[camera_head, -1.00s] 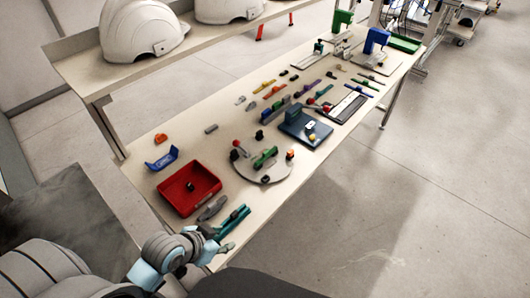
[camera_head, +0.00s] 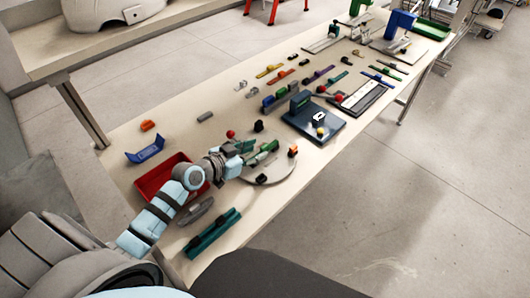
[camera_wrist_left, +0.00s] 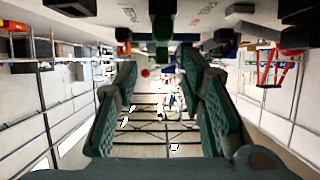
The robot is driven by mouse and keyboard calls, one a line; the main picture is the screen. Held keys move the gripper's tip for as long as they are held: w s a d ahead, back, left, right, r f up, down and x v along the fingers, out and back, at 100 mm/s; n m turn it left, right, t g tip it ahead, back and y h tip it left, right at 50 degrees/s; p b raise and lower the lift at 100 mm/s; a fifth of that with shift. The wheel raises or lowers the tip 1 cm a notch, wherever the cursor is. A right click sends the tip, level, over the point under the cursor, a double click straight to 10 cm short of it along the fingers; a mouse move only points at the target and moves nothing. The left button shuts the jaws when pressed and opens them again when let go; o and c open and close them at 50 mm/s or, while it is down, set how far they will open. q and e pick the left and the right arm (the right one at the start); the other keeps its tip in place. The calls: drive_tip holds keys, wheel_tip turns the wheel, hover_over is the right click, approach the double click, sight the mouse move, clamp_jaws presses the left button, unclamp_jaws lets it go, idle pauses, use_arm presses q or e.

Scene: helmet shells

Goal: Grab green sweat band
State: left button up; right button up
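My left gripper (camera_head: 246,150) hangs over the round grey plate (camera_head: 264,174), with its teal fingers beside a green part (camera_head: 264,147) there. In the left wrist view its two dark green fingers (camera_wrist_left: 163,70) are apart with nothing between them. Several green pieces show, and I cannot tell which is the sweat band. One small green strip (camera_head: 338,77) lies farther along the table in a row of coloured strips, well away from the gripper. A green upright piece (camera_wrist_left: 162,52) shows beyond the fingers. My right gripper is not in view.
A red bin (camera_head: 150,186) is partly hidden by my left arm. A teal rail-like part (camera_head: 213,233) lies near the table's front edge. A blue bracket (camera_head: 146,151) is at left, a dark blue fixture (camera_head: 325,128) right of the plate. A white helmet shell (camera_head: 88,14) stands on the rear shelf.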

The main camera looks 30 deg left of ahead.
sight(262, 147)
use_arm(q)
drive_tip(key=b+x, duration=0.1)
drive_tip(key=x, duration=0.4)
drive_tip(key=shift+w+a+f, duration=0.1)
drive_tip(key=shift+f, duration=0.05)
clamp_jaws()
